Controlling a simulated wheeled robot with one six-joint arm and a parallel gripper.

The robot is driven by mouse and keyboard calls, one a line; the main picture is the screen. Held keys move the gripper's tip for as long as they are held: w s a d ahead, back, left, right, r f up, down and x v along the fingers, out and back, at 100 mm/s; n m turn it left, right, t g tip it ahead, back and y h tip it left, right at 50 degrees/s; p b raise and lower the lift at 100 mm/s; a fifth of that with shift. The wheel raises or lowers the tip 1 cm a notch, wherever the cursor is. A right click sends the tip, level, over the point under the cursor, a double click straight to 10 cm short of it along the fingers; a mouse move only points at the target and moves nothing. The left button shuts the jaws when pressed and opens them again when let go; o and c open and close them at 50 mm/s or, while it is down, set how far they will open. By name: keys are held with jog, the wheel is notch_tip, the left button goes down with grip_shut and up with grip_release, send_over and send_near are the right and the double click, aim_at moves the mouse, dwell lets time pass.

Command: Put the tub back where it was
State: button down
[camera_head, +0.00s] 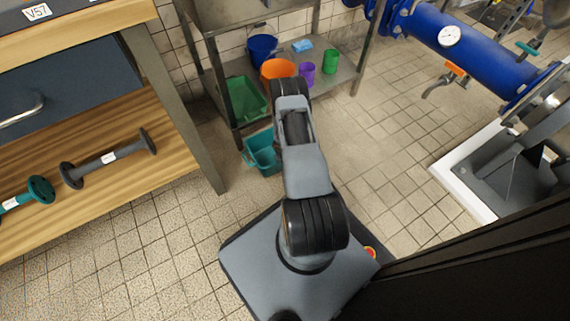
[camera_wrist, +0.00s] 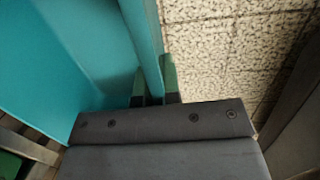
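The teal tub (camera_head: 260,153) is low, beside the front left leg of the metal shelf, in the head view. My arm covers its right part. I cannot tell whether it touches the floor. In the wrist view the tub (camera_wrist: 80,50) fills the upper left, and its wall runs between the green fingertips of my gripper (camera_wrist: 154,78). One finger is inside the tub and one outside, both close against the wall, so my gripper is shut on it. In the head view my gripper is hidden behind my arm.
The lower shelf (camera_head: 345,72) holds a green crate (camera_head: 246,99), blue bucket (camera_head: 262,48), orange bowl (camera_head: 277,69), purple cup (camera_head: 306,75) and green cup (camera_head: 330,61). A wooden bench (camera_head: 90,200) with dumbbell-shaped parts stands left.

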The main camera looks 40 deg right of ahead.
jog(key=shift+w+f+b, duration=0.15)
jog(key=shift+f+b, duration=0.25)
jog(key=shift+f, duration=0.45)
jog(key=shift+w+f+b, duration=0.1)
jog(key=shift+f+b, duration=0.3)
jog(key=shift+f, duration=0.45)
jog(key=shift+f, duration=0.15)
jog(key=c, duration=1.3)
grip_release()
jog(key=w+a+r+m+t+h+p, duration=0.1)
jog(key=a+r+m+p, duration=0.25)
jog(key=r, duration=1.65)
jog(key=w+a+r+m+h+p, duration=0.15)
jog(key=a+r+m, duration=0.3)
jog(key=r, duration=1.45)
jog(key=s+a+r+m+y, duration=0.1)
jog(key=s+a+r+m, duration=0.2)
jog(key=s+a+r, duration=0.2)
jog(key=s+a+r+m+y, duration=0.1)
jog(key=s+a+r+m, duration=0.1)
jog(key=s+a+r, duration=0.3)
jog(key=s+a+r+m+y, duration=0.2)
jog(key=s+a+r+m, duration=0.1)
jog(key=s+a+r, duration=0.2)
jog(key=shift+r+m+t, duration=0.3)
jog(key=shift+r+t, duration=0.1)
jog(key=shift+r, duration=0.1)
